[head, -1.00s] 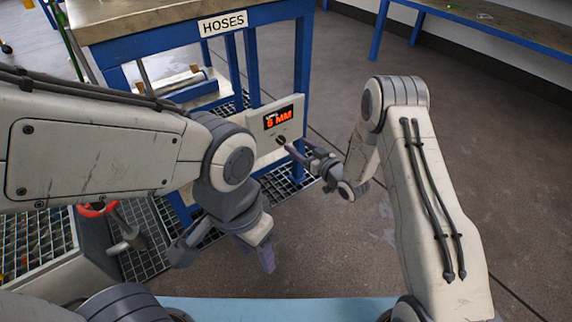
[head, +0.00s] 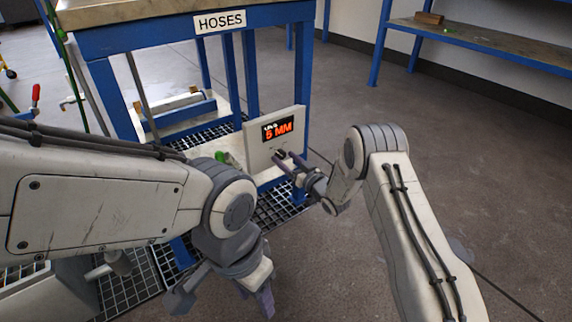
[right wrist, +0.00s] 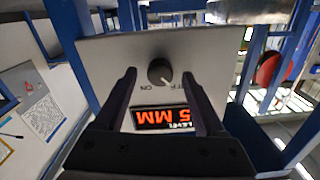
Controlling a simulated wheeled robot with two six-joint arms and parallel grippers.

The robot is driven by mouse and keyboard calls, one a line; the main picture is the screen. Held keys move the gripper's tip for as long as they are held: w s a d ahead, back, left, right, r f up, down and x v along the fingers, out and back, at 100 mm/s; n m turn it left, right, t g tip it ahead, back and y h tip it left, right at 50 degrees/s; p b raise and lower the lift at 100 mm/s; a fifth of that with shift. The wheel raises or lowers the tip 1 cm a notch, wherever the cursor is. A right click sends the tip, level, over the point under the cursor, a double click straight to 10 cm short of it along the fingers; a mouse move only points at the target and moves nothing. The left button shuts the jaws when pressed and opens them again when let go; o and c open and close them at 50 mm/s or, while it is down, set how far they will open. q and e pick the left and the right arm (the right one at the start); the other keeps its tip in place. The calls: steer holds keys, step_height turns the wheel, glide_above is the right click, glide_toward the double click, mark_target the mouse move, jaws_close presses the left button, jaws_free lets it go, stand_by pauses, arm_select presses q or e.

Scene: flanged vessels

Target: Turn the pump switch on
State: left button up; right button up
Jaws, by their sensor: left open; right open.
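The pump switch is a black round knob (right wrist: 160,71) on a pale panel (right wrist: 105,52), with an "ON" label beside it in the right wrist view. In the head view the panel (head: 256,147) is fixed to the blue frame, and its display (head: 278,129) reads "5 MM" in red. My right gripper (head: 285,160) is open in front of the panel. In the right wrist view its two fingertips (right wrist: 147,76) point at the panel on either side of the knob, without visible contact. My left gripper (head: 225,303) is open, low and away from the panel.
The blue-framed table (head: 150,45) carries a "HOSES" sign (head: 220,22). Metal grating (head: 128,285) covers the floor at lower left. A shelf (head: 470,37) stands at the back right. The floor right of the panel is clear.

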steer(key=shift+w+a, duration=0.15)
steer(key=shift+w, duration=0.05)
steer(key=shift+r, duration=0.1)
jaws_close()
